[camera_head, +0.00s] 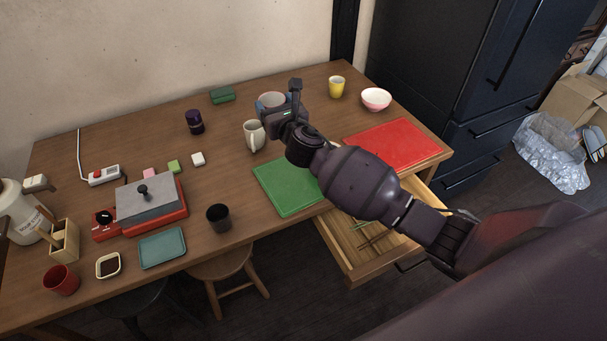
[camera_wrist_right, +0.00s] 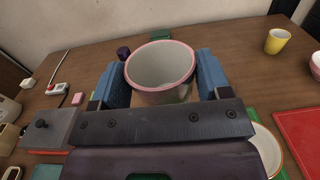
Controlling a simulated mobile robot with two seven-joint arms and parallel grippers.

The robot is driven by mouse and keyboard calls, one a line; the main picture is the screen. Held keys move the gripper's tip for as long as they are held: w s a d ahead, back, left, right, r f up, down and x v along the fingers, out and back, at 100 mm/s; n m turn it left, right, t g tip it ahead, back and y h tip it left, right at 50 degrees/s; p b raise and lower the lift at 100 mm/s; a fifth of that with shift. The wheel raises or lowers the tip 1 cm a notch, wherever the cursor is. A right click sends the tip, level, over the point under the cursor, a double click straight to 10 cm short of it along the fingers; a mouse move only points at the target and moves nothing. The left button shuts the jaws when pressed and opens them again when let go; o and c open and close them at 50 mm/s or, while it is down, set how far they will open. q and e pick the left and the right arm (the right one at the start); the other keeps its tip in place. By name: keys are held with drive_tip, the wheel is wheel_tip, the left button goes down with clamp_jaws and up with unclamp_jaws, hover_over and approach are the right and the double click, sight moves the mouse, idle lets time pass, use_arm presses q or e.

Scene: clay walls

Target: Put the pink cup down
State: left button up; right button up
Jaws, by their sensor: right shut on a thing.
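The pink cup (camera_wrist_right: 160,72) is between the two blue fingers of my right gripper (camera_wrist_right: 162,80) in the wrist view. It shows a pink rim and a pale, empty-looking inside, and it is roughly upright. In the head view the cup (camera_head: 270,99) shows behind my right gripper (camera_head: 284,108), near the back of the wooden table (camera_head: 230,115). The gripper hides part of it. I cannot tell whether its base touches the table. My left gripper is in neither view.
A white mug (camera_head: 254,136) stands close in front of the cup. A yellow cup (camera_head: 337,87) and pink bowl (camera_head: 376,99) stand to the right. A dark purple jar (camera_head: 195,122) and green box (camera_head: 223,95) are to the left. An open drawer (camera_head: 350,262) juts out in front.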

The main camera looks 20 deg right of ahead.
use_arm(q)
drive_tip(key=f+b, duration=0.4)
drive_tip(key=b, duration=0.1)
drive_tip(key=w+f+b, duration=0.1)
drive_tip(key=b, duration=0.1)
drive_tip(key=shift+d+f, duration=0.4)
use_arm(e)
wheel_tip(320, 180, down, 16)
drive_tip(key=shift+w, duration=0.15)
wheel_tip(320, 180, down, 4)
drive_tip(key=shift+r+b, duration=0.1)
drive_tip(key=shift+b, duration=1.15)
drive_tip(key=shift+f, duration=0.35)
drive_tip(key=shift+r, duration=0.35)
drive_tip(key=shift+f+b, duration=0.3)
drive_tip(key=o, duration=0.9)
drive_tip(key=shift+c, duration=0.2)
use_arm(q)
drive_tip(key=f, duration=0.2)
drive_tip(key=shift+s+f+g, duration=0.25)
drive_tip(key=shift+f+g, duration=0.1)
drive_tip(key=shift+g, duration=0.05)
use_arm(e)
drive_tip(key=shift+o, duration=0.6)
